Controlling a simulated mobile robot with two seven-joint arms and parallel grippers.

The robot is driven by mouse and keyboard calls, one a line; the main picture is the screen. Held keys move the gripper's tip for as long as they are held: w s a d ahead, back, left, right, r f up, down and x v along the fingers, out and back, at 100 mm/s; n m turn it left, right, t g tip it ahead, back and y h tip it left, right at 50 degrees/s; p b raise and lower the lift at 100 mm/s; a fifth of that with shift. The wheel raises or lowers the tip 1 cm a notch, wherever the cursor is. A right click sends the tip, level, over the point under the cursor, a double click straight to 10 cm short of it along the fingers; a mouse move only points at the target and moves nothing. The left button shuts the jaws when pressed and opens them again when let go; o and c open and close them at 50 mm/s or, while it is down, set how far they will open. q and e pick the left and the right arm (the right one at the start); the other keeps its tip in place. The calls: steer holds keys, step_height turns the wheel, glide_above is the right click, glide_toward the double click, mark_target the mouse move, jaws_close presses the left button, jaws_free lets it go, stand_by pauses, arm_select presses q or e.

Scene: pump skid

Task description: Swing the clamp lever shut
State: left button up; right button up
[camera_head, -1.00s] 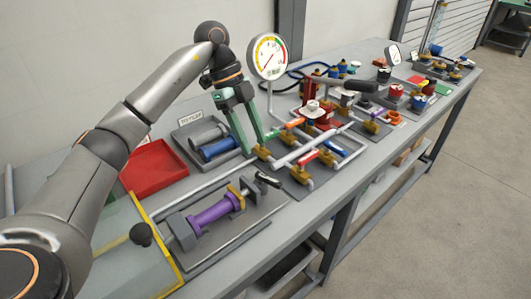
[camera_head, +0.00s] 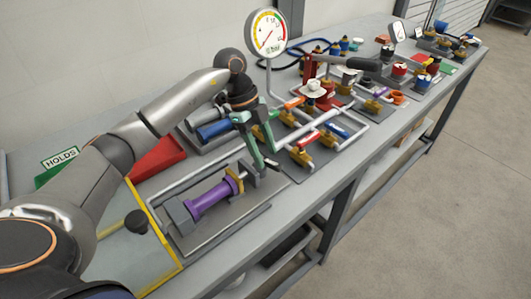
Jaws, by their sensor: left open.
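A fixture plate (camera_head: 222,232) near the table's front holds a purple cylinder (camera_head: 211,198) between a grey block and a yellow flange. My right gripper is not in view.
A clear cover with yellow edges (camera_head: 158,233) and a black knob (camera_head: 137,222) stands left of the fixture. A round gauge (camera_head: 268,34) and pipes with coloured valves (camera_head: 301,157) stand behind and right of the gripper.

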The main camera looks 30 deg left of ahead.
arm_select(q)
steer(key=shift+d+f, duration=0.25)
steer(key=shift+f, duration=0.25)
jaws_close()
stand_by(0.3)
